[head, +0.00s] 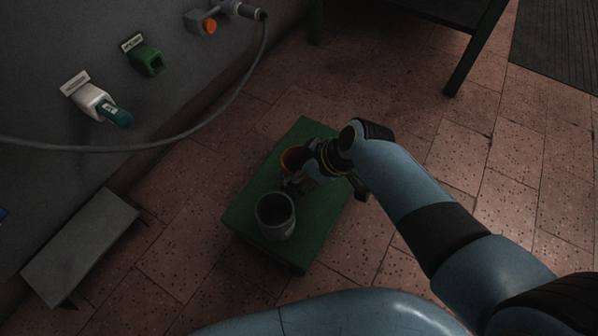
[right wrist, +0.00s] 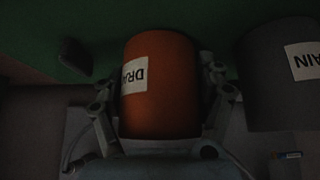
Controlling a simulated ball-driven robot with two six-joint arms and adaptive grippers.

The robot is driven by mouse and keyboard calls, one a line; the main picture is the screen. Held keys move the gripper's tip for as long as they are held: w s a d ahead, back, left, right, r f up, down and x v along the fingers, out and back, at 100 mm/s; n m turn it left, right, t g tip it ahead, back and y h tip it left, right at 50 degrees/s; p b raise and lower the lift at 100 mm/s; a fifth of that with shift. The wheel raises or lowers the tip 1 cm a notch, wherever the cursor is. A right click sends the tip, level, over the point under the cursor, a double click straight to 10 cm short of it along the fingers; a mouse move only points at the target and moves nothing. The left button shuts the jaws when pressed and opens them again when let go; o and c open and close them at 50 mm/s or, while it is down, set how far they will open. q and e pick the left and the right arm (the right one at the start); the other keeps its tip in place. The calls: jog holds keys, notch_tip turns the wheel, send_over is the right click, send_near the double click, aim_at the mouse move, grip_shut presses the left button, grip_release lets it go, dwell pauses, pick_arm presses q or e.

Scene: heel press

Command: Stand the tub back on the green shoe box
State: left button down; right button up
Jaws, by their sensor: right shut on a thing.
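The orange tub (head: 290,160) is at the far part of the green shoe box (head: 322,222) in the head view, partly hidden by my right gripper (head: 301,169). In the right wrist view the orange tub (right wrist: 170,88) sits between the two fingers, with a partly covered white label. My right gripper is shut on it. I cannot tell whether its base touches the box top. A grey tub (head: 276,217) stands upright on the near part of the box; its white label shows in the right wrist view (right wrist: 285,85). My left gripper is not in view.
A grey wall with a white fitting (head: 92,101), a green fitting (head: 147,60) and a hanging grey hose (head: 190,135) is at the left. A low grey bench (head: 80,245) stands at the lower left. Green table legs (head: 475,50) are at the top right. Tiled floor right of the box is clear.

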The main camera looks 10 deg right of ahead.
dwell(0.3)
jog(key=shift+f, duration=0.1)
jog(key=o, duration=1.4)
